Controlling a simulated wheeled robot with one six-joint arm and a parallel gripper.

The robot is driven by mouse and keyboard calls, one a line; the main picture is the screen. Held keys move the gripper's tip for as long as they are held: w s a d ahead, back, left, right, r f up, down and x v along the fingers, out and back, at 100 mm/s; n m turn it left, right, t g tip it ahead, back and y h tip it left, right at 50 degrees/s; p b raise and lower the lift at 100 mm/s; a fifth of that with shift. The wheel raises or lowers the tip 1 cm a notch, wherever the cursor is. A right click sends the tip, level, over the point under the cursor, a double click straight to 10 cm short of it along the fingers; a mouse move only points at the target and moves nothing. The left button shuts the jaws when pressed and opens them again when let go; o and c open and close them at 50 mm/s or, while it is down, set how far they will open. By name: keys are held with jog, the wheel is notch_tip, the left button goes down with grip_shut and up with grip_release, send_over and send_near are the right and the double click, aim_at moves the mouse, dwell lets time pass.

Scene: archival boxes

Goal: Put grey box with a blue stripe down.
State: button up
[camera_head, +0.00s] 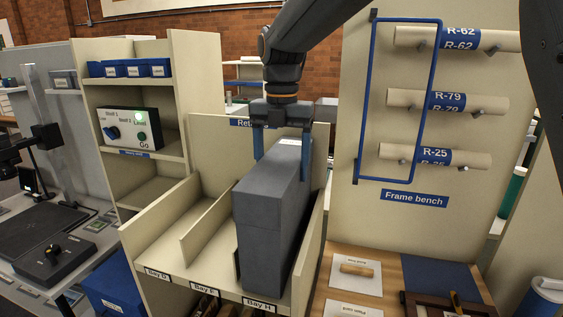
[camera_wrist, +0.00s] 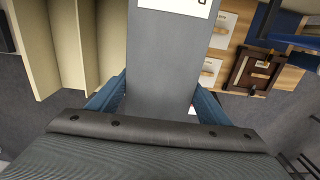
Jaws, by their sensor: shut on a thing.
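The grey box (camera_head: 272,209) stands upright in the right-hand bay of the cream shelf unit, over the label Bay H (camera_head: 259,304). No blue stripe shows on the faces I see. My gripper (camera_head: 294,165) is shut on the box near its top, with one blue finger on each side. In the wrist view the grey box (camera_wrist: 168,55) runs between the two blue fingers, and part of a white label shows on it. The box's underside is hidden, so I cannot tell whether it touches the bay floor.
Bay D (camera_head: 157,273) and Bay F (camera_head: 204,289) to the left look empty, with low dividers between. A blue frame (camera_head: 362,110) and rolled tubes hang on the right panel. The frame bench (camera_head: 338,258) holds cards and a dark frame. A control box (camera_head: 128,129) sits on the left shelf.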

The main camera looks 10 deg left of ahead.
jog(key=shift+f, duration=0.1)
jog(key=o, duration=2.1)
jog(key=shift+c, duration=0.2)
notch_tip(320, 180, up, 12)
jog(key=b, duration=0.3)
